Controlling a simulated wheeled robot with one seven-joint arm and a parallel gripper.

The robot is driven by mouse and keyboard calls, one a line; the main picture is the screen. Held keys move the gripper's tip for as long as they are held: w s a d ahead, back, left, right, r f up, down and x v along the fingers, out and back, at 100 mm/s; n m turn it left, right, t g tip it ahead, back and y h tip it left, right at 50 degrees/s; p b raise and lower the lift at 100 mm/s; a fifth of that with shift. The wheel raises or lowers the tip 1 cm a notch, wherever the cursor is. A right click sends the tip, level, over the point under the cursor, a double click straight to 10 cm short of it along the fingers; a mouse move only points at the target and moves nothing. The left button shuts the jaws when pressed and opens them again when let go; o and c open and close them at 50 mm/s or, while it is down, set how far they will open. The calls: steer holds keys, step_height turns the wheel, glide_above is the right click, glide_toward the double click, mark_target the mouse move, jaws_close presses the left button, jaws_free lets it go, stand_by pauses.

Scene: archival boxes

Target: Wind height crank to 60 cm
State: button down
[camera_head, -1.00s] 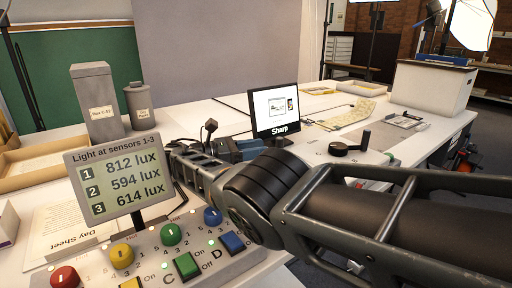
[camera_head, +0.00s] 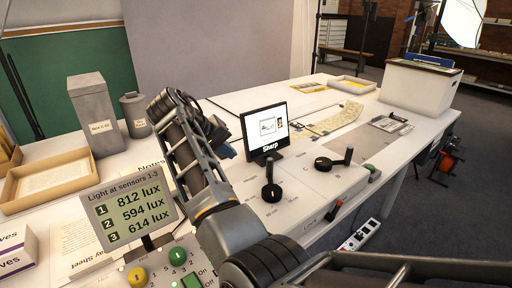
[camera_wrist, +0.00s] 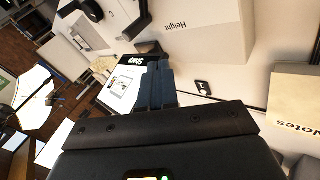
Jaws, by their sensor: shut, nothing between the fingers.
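Two black cranks stand on the white table panel in front of the small screen: a left crank (camera_head: 271,186) with its handle upright, and a right crank (camera_head: 333,162). In the wrist view the word "Height" is printed on a white surface (camera_wrist: 205,50), with a black crank (camera_wrist: 138,24) close beside it, so the left crank seems to be the height one. My gripper (camera_head: 216,132) is above the table, left of the screen, apart from both cranks. In the wrist view its dark blue fingers (camera_wrist: 157,84) are together and empty.
The Sharp screen (camera_head: 265,130) stands just behind the left crank. The lux display (camera_head: 130,207) and a knob panel (camera_head: 165,268) are at the front left. A grey box (camera_head: 95,112), a canister (camera_head: 135,115) and an open tray (camera_head: 48,180) lie left.

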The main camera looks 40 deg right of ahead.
steer(key=d+f+m, duration=0.1)
steer(key=d+f, duration=0.1)
steer(key=d+f+m+p, duration=0.1)
steer(key=d+f, duration=0.1)
steer(key=d+f+m+y, duration=0.1)
steer(key=f, duration=0.1)
steer(key=shift+w+d+f+t+p, duration=0.15)
steer(key=shift+d+f+t+p, duration=0.15)
steer(key=shift+d+f, duration=0.1)
steer(key=shift+s+d+r+p, duration=0.1)
steer(key=shift+s+d+p, duration=0.2)
steer(key=shift+d, duration=0.25)
steer(key=shift+s+d+r+p, duration=0.15)
steer(key=shift+s+d, duration=0.1)
steer(key=shift+d, duration=0.3)
steer(key=shift+s+d+f, duration=0.15)
steer(key=shift+s+d, duration=0.1)
steer(key=shift+d, duration=0.35)
steer(key=shift+d, duration=0.1)
